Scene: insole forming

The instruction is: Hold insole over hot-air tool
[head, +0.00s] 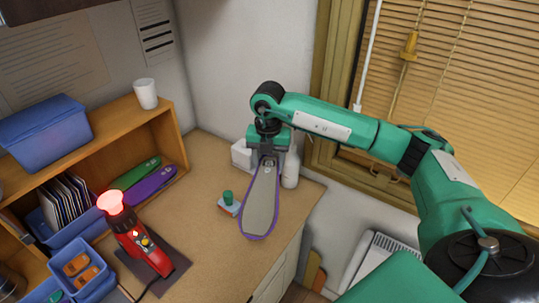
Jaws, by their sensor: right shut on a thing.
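The insole (261,203) is grey with a purple edge and hangs tilted over the right part of the worktop. My right gripper (266,158) is shut on its upper end. The hot-air tool (140,244) is red, with a glowing red nozzle (110,202) at its top. It stands on a dark mat (178,262) at the left front of the worktop. The insole is well to the right of the tool, apart from it. My left gripper is not in view.
A wooden shelf (110,120) at the left holds a blue box (45,130), a white cup (146,93) and green and purple insoles (150,184). A white bottle (290,168) and a small green-capped item (228,205) stand near the held insole. The worktop (205,240) between tool and insole is clear.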

